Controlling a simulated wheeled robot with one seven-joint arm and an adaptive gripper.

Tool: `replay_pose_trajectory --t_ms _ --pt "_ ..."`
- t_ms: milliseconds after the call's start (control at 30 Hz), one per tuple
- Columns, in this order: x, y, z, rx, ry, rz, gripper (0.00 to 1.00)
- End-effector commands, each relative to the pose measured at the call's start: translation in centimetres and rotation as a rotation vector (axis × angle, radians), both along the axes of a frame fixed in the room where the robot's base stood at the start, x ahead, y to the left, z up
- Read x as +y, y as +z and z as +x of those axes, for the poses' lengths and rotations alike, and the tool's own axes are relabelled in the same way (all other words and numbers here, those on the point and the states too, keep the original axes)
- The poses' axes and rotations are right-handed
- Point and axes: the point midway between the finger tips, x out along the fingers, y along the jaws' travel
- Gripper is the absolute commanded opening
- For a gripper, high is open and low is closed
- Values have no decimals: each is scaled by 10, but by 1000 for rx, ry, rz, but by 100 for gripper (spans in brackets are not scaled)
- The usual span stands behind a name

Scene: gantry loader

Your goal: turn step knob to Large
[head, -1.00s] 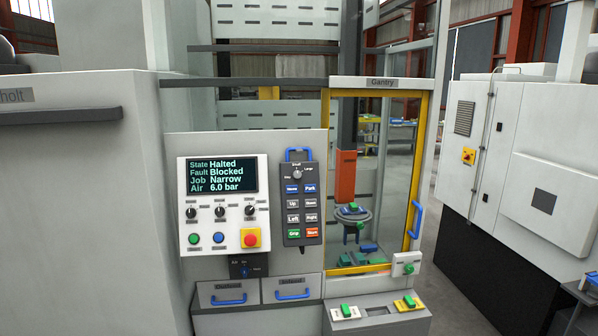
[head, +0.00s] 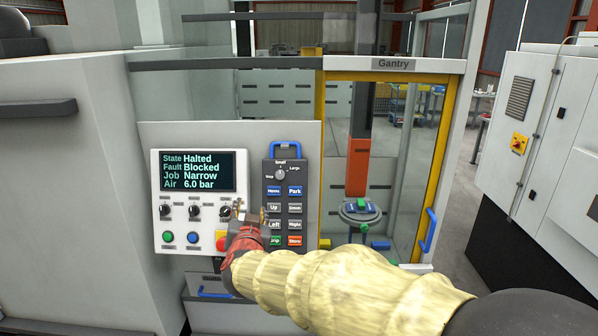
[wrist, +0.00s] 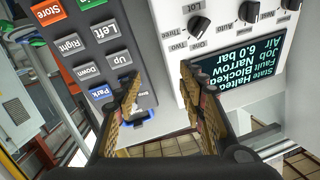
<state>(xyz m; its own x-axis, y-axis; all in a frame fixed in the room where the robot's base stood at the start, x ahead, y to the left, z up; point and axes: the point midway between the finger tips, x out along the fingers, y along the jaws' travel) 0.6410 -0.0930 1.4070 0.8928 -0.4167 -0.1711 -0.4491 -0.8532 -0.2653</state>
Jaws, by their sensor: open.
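The step knob (head: 280,174) is a small round grey knob near the top of the dark hand pendant (head: 269,200). "Small" is printed above it and "Large" to its upper right. Its pointer is too small to read. My gripper (head: 250,212) is open and empty in front of the pendant's left edge, below and left of the knob. In the wrist view my gripper (wrist: 160,78) has one finger over the pendant (wrist: 84,18) and the other by the display panel. The knob is hidden there behind the pendant-side finger.
The display (head: 197,171) reads Halted, Blocked, Narrow, 6.0 bar. Several selector knobs sit below it, with a red button (head: 222,240) partly behind my gripper. A blue handle (head: 286,148) arches over the pendant top. The yellow-framed gantry window (head: 440,140) stands to the right.

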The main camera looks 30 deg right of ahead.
Motion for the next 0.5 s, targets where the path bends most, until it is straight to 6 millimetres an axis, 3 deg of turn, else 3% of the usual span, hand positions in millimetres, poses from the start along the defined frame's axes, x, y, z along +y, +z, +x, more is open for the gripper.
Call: replay_pose_trajectory --t_ms 100,200,333,500 --pt "-33 31 -12 -74 -134 -67 40" --pt "-48 44 -22 -99 -199 -118 40" --pt "-56 50 -24 -101 -222 -162 40" --pt "-68 50 -9 -98 -222 -164 40"
